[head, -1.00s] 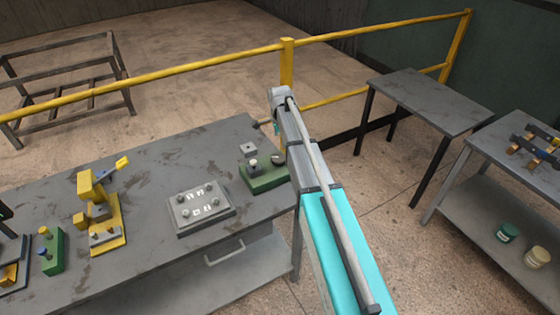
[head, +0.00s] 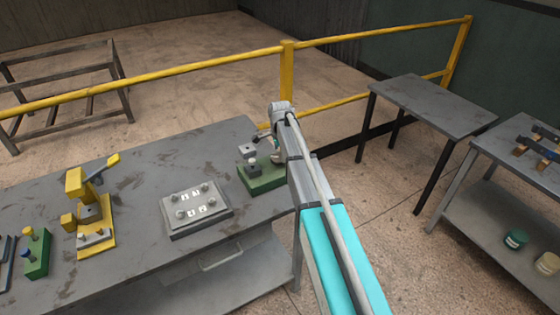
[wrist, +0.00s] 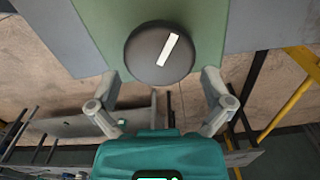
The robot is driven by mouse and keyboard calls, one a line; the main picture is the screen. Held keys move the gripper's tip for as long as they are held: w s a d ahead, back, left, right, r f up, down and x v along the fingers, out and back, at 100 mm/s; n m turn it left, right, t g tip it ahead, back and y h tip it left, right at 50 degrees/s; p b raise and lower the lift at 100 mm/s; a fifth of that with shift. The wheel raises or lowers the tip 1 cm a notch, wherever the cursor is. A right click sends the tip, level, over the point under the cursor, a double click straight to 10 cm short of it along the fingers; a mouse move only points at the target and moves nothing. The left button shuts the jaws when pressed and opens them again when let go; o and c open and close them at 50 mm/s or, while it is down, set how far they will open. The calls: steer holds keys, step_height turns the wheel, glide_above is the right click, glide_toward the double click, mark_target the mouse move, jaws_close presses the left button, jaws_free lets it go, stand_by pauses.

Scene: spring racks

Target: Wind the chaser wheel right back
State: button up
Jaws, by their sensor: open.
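The chaser wheel appears to be the round dark knob with a white bar mark in the wrist view (wrist: 160,52). It sits against a green base (wrist: 100,20), which also shows in the head view (head: 266,181) near the bench's right end. The white bar leans, its top to the right. My gripper (wrist: 160,78) is open, with one finger at each lower side of the wheel and visible space between them and it. In the head view my gripper (head: 272,145) is small, at the green base's far right side, and the wheel is hidden or too small to tell.
A grey panel with several knobs (head: 196,209) lies left of the green base. A yellow clamp fixture (head: 92,215) and a small green block (head: 36,256) stand further left. A yellow rail (head: 220,62) runs behind the bench. A bare grey table (head: 430,102) stands at right.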

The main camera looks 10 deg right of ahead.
steer(key=shift+f+b, duration=0.35)
steer(key=shift+f, duration=0.2)
steer(key=c, duration=0.8)
